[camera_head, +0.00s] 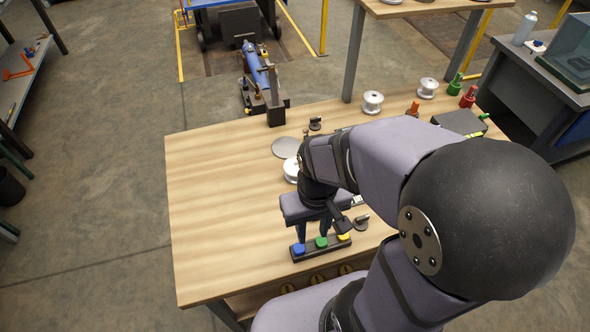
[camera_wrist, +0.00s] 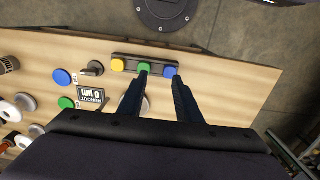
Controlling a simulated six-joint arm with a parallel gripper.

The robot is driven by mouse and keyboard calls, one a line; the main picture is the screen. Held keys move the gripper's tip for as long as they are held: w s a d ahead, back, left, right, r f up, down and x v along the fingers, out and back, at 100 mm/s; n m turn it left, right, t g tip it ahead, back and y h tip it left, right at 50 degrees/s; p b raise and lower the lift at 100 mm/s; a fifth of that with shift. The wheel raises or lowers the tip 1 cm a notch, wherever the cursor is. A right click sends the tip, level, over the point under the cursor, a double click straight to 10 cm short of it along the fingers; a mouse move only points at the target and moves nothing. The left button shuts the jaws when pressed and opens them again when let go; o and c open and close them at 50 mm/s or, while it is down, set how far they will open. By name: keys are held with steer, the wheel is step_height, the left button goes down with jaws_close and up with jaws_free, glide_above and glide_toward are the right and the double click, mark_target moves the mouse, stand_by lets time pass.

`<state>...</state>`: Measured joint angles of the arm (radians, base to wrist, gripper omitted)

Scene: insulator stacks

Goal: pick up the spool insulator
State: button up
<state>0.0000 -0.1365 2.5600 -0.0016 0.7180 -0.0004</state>
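White spool insulators stand on the wooden table: one (camera_head: 372,102) at the back edge, another (camera_head: 428,87) to its right, and a white round piece (camera_head: 291,168) partly hidden behind my arm. My gripper (camera_head: 312,236) points down above the front part of the table, its fingers apart and nothing between them. In the wrist view my gripper (camera_wrist: 158,74) shows its fingertips over a dark strip with yellow, green and blue buttons. A pale round thing (camera_wrist: 146,104) shows beside the left finger, mostly hidden; I cannot tell what it is.
The button strip (camera_head: 304,252) lies at the front edge, close to the fingers. A grey disc (camera_head: 286,147) lies behind my gripper. Red (camera_head: 467,98) and green (camera_head: 455,86) pieces and a dark box (camera_head: 460,123) are at the right. The table's left side is clear.

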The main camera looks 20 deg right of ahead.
steer(key=o, duration=1.2)
steer(key=shift+o, duration=0.2)
